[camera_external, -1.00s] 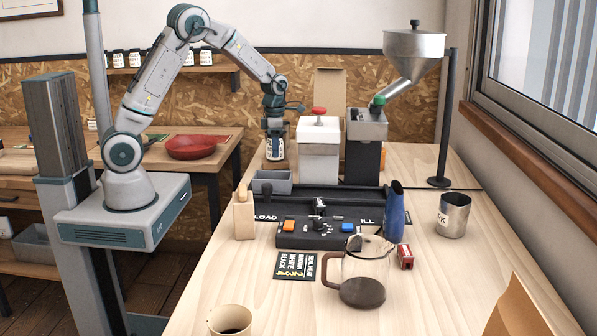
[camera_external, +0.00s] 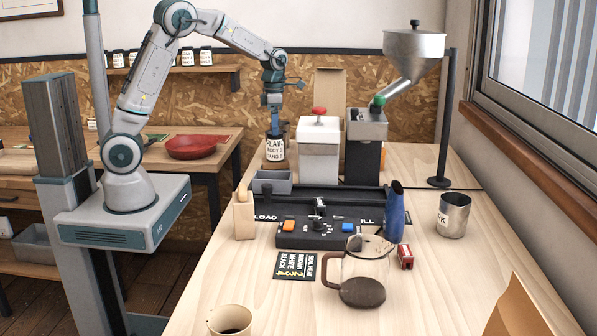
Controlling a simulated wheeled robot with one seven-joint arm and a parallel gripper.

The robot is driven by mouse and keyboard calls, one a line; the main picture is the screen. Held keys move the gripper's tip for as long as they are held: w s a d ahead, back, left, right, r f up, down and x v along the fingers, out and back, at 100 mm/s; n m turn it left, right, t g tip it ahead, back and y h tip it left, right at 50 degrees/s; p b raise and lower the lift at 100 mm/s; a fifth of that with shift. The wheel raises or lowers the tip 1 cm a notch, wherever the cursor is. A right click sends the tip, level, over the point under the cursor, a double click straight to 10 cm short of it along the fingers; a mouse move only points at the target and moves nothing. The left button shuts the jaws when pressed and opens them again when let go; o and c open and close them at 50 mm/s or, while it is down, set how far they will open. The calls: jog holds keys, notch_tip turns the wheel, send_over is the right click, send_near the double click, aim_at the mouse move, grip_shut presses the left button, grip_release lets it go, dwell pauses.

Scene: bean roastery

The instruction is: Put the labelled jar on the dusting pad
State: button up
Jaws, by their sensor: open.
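The labelled jar (camera_external: 275,149) stands upright at the far left of the long table, its white label with black print facing the camera. A flat brown pad (camera_external: 275,166) shows under it; I take this for the dusting pad, though the jar hides most of it. My gripper (camera_external: 274,128) is at the jar's top, pointing down, with its jaws open. The fingertips are small here, and I cannot tell whether they still touch the jar.
A white machine with a red knob (camera_external: 320,112) stands close right of the jar, with a tall brown board (camera_external: 329,88) behind. A grey tray (camera_external: 272,182) lies in front. A hopper (camera_external: 414,55), glass jug (camera_external: 364,272) and metal cup (camera_external: 453,215) stand farther right or nearer.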

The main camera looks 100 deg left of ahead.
notch_tip(320, 180, up, 4)
jog(key=shift+r, duration=0.15)
jog(key=shift+d+r+m, duration=0.15)
jog(key=shift+d+m, duration=0.25)
jog(key=shift+d, duration=0.05)
jog(key=s+d+r+m+t, duration=0.1)
jog(key=s+d+r+m, duration=0.1)
jog(key=d+m, duration=0.7)
jog(key=s+d+r+m+t, duration=0.1)
jog(key=s+d+m, duration=0.2)
jog(key=d+m, duration=0.6)
jog(key=s+d+f+m, duration=0.1)
jog(key=s+d+m, duration=0.4)
jog(key=m, duration=0.4)
jog(key=s+d+f+m+t, duration=0.1)
jog(key=s+d+m, duration=0.4)
jog(key=m, duration=0.5)
jog(key=shift+s+d+f, duration=0.15)
jog(key=shift+d+f, duration=0.05)
jog(key=shift+d, duration=0.85)
